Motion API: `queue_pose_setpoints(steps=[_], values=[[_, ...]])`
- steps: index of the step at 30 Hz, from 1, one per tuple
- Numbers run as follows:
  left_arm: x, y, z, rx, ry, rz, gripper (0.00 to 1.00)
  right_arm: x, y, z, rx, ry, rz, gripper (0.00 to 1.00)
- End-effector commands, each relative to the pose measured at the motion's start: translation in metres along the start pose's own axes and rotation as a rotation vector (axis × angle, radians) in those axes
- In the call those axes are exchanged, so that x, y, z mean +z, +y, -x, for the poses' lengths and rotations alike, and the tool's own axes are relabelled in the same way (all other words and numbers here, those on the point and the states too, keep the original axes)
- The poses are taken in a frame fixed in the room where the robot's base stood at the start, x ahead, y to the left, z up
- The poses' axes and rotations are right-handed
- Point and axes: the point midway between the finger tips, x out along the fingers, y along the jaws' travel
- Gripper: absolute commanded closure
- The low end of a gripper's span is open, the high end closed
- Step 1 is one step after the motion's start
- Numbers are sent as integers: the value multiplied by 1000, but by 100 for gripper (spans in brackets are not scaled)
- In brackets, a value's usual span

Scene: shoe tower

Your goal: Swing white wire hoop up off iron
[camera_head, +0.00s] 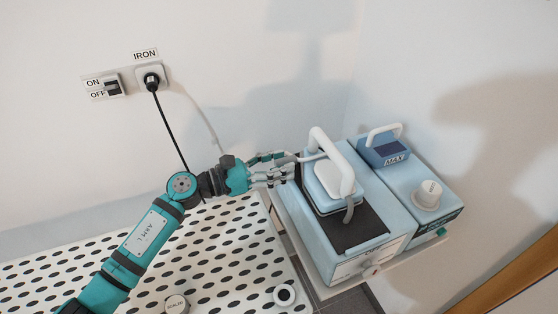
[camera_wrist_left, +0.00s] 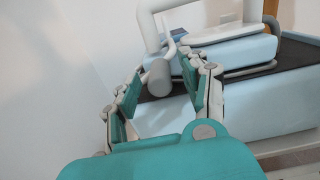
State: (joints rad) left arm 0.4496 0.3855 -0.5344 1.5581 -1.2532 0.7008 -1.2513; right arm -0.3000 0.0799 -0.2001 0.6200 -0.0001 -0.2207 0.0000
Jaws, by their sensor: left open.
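The iron (camera_head: 330,180), pale blue and white with a thick white handle, sits on the black top of a blue base (camera_head: 377,254). A thin white wire hoop (camera_head: 313,157) shows at the iron's near-left side; much of its run is hidden by the iron and handle. In the left wrist view, a grey cylindrical grip (camera_wrist_left: 160,78) at the end of the white wire (camera_wrist_left: 170,49) lies between my left fingers. My left gripper (camera_head: 284,168) is open around this grip, at the left side of the iron. I cannot tell whether a finger touches it. My right gripper is out of view.
A second blue unit (camera_head: 420,190) with a white knob and a MAX label stands close on the right. A perforated white board (camera_head: 215,260) lies lower left. The wall has an ON/OFF switch (camera_head: 105,88) and a plugged-in black cord (camera_head: 170,128).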

Motion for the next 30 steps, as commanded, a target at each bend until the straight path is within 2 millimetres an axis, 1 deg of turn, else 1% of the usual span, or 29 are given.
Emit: queue_pose_setpoints(steps=[8, 11, 18, 19, 30], values=[[-1, 0, -2, 0, 1, 0, 54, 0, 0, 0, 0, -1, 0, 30], [-1, 0, -2, 0, 1, 0, 66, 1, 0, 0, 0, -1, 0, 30], [-1, 0, -1, 0, 1, 1, 97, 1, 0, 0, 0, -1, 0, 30], [-1, 0, -1, 0, 1, 1, 100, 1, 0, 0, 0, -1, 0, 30], [0, 0, -1, 0, 1, 3, 100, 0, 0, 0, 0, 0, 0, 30]])
